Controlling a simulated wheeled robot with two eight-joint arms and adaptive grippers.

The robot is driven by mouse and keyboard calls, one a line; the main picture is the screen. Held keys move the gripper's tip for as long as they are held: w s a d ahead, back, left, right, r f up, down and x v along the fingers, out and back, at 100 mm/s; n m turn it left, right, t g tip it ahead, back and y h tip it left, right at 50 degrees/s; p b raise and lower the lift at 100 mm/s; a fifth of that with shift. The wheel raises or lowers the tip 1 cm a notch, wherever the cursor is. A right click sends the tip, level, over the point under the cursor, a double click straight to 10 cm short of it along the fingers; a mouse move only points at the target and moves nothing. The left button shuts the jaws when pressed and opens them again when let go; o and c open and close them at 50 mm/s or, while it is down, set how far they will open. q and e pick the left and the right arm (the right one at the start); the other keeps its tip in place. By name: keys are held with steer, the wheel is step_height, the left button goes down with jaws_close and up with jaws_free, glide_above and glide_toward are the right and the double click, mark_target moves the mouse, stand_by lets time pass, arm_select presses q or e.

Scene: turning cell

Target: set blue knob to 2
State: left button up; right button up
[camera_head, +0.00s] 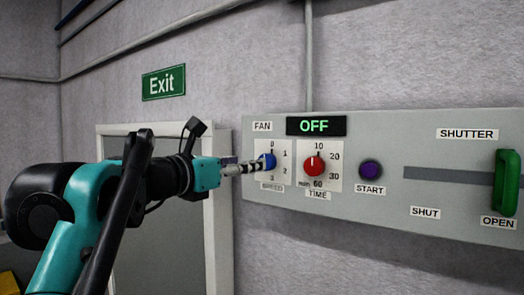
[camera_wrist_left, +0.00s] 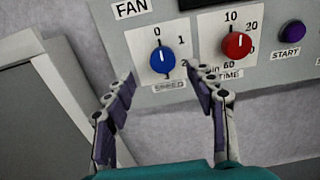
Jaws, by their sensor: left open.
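The blue knob (camera_head: 268,161) is on the wall panel under the FAN label, above the SPEED label. In the left wrist view the blue knob (camera_wrist_left: 162,59) has its white mark pointing up at 0; the numbers 1 and 2 are to its right. My left gripper (camera_head: 245,167) points at the knob from the left in the head view. In the left wrist view my left gripper (camera_wrist_left: 161,74) is open, its fingers on either side below the knob, with nothing held. Whether a finger touches the knob I cannot tell. The display (camera_head: 316,126) reads OFF. My right gripper is out of view.
The red TIME knob (camera_head: 314,166) is close right of the blue knob. The purple START button (camera_head: 370,170) and the green shutter handle (camera_head: 507,182) are further right on the panel (camera_head: 350,205). A door frame (camera_head: 222,250) stands left of the panel.

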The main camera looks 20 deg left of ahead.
mark_target(268, 162)
arm_select(q)
steer(key=p+x, duration=0.1)
steer(key=x, duration=0.6)
steer(key=shift+d, duration=0.25)
steer(key=shift+f, duration=0.1)
steer(key=shift+c, duration=0.4)
steer(key=shift+w, duration=0.1)
steer(key=c, duration=1.1)
